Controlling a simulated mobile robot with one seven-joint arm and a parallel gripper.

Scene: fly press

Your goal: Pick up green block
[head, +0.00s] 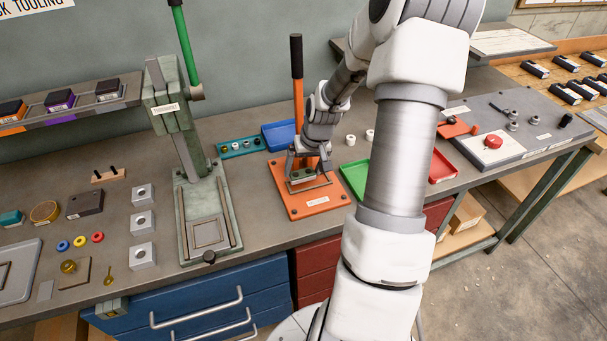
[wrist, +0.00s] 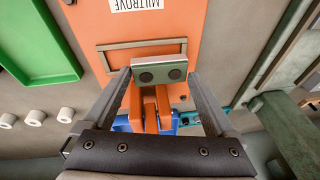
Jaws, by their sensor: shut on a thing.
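The green block (head: 302,175) is a small grey-green piece with two dark round holes on the face seen in the wrist view (wrist: 160,71). My gripper (head: 303,174) is shut on it, with a finger at each end of the block; the fingers also show in the wrist view (wrist: 160,75). The block is over the orange base plate (head: 291,201), by a thin rectangular frame (wrist: 115,58) on that plate. I cannot tell whether the block touches the plate.
An orange press with a tall black-tipped lever (head: 297,92) stands just behind my gripper. A blue bin (head: 276,136) is behind left, and a green tray (head: 355,177) is to the right. A green press (head: 174,110) stands left. Small parts crowd the bench's left end.

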